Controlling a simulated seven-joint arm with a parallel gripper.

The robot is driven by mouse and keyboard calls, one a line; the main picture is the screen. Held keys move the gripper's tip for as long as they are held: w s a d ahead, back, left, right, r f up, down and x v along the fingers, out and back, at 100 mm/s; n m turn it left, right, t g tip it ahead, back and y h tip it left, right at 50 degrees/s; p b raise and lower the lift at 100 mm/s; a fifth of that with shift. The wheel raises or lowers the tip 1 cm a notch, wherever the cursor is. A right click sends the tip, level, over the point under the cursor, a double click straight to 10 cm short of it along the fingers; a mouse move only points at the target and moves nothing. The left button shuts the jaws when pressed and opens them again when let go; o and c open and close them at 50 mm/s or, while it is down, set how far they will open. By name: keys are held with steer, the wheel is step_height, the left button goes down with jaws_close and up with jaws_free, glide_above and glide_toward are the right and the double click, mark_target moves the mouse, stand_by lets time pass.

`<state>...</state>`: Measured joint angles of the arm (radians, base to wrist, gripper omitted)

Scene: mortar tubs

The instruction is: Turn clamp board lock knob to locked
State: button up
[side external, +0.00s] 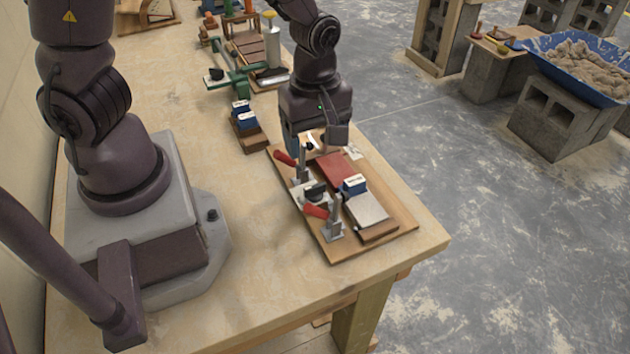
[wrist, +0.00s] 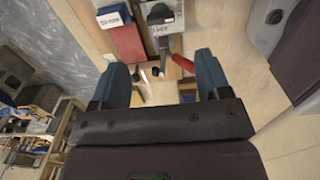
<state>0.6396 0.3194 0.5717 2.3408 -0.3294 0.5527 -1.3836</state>
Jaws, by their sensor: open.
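The wooden clamp board (side external: 333,251) lies on the near right part of the bench. Its lock knob (side external: 315,191) is black, on a light grey plate between two toggle clamps with red handles. My gripper (side external: 308,146) is over the board's far end, apart from the knob. Its blue fingers are spread and empty in the wrist view (wrist: 162,64).
On the board are a red block (side external: 335,172), a blue-and-white block (side external: 353,184) and a grey plate (side external: 368,210). The toggle handles (side external: 285,158) (side external: 316,211) stand close to the knob. A small tray with blue blocks (side external: 244,118) lies left of the board. Bare bench lies in front.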

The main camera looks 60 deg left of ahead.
mark_target(315, 186)
step_height(315, 186, down, 10)
steer(key=shift+f, duration=0.25)
steer(key=c, duration=0.9)
